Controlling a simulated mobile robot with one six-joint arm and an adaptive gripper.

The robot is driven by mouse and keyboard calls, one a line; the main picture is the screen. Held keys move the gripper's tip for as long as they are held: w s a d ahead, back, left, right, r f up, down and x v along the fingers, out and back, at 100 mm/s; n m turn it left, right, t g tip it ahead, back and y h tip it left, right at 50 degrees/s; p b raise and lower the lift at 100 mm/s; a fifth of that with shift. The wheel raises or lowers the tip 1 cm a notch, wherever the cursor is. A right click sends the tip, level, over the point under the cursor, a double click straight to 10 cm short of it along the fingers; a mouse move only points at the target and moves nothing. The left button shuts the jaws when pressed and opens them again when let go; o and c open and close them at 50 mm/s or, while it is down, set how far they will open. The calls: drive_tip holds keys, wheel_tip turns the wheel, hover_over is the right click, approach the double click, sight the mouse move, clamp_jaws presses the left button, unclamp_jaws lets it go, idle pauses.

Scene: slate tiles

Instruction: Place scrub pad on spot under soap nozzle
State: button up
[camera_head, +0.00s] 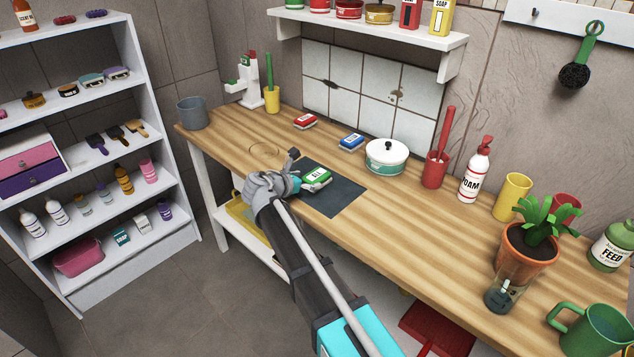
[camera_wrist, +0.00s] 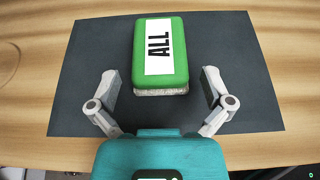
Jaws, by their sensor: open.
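A green scrub pad (camera_head: 316,179) with a white "ALL" label and a pale underside lies on a dark mat (camera_head: 340,198) on the wooden table. It fills the upper middle of the wrist view (camera_wrist: 175,72). My gripper (camera_wrist: 159,84) is open, its fingers apart to the left and right of the pad's near end, with gaps on both sides. In the head view, my gripper (camera_head: 293,170) is at the pad's left end.
A red pad (camera_head: 305,121) and a blue pad (camera_head: 351,141) lie behind the mat. A faint ring (camera_head: 265,151) marks bare wood left of the mat.

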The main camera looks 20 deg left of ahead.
drive_tip(key=shift+b+x, duration=0.3)
drive_tip(key=shift+x, duration=0.95)
drive_tip(key=c, duration=1)
drive_tip(key=shift+r, duration=0.15)
drive_tip(key=shift+r+p, duration=0.95)
drive_tip(key=shift+p, duration=0.2)
drive_tip(key=s+d+r+p, duration=0.7)
drive_tip(key=s+r+p, duration=0.3)
drive_tip(key=s+r, duration=0.1)
drive_tip(key=shift+s+d+p, duration=0.25)
drive_tip(key=shift+s+p, duration=0.15)
